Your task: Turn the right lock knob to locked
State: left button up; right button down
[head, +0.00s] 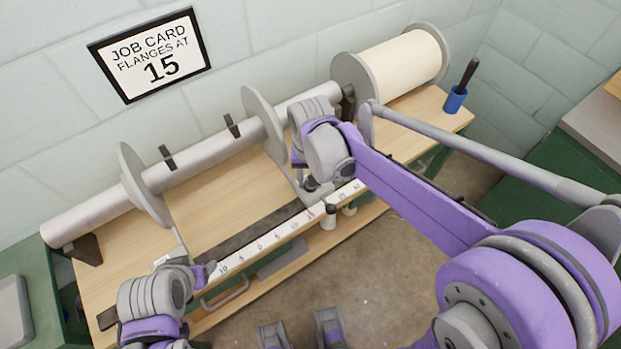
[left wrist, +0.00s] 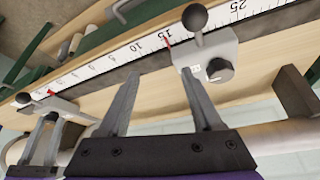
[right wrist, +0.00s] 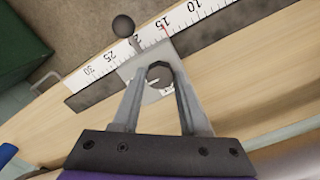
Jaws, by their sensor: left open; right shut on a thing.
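The right lock knob (right wrist: 160,74) is a dark grey, faceted knob on the pale right slider block (right wrist: 140,62). My right gripper (right wrist: 157,82) has its fingers on either side of it, shut on it. The head view shows this gripper (head: 314,187) at the ruler's right part, with the knob hidden. A red pointer (right wrist: 165,30) is near the 15 mark. I cannot read whether the knob is locked. My left gripper (left wrist: 160,73) is open and empty beside the left slider block (left wrist: 212,50), whose dark lock knob (left wrist: 219,69) is outside its fingers.
The white ruler (head: 265,246) runs along the wooden bench front. Ball-topped handles stand on the right block (right wrist: 123,26) and left block (left wrist: 194,16). Behind are two grey flanges (head: 262,125) (head: 143,185) on a roller. A job card (head: 150,55) reads flanges at 15.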

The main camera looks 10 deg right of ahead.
jog(key=shift+c, duration=2.2)
grip_release()
jog(key=shift+r, duration=0.1)
pick_arm(q)
jog(key=shift+w+r+p, duration=0.1)
jog(key=shift+r+p, duration=0.45)
jog(key=shift+r, duration=0.05)
pick_arm(e)
notch_tip(320, 180, up, 11)
pick_arm(q)
jog(key=r+p, duration=0.2)
jog(key=w+r+p, duration=0.1)
jog(key=r, duration=0.1)
jog(key=shift+r+p, duration=0.25)
jog(key=shift+p, duration=0.1)
pick_arm(e)
jog(key=s+d+f+n+t, duration=0.1)
jog(key=s+d+f+t, duration=0.1)
jog(key=s, duration=0.5)
jog(key=s+d+f+n+t, duration=0.2)
jog(key=s+d+f+t, duration=0.1)
jog(key=s+d, duration=0.2)
jog(key=shift+s+f, duration=0.15)
jog(key=shift+s, duration=0.85)
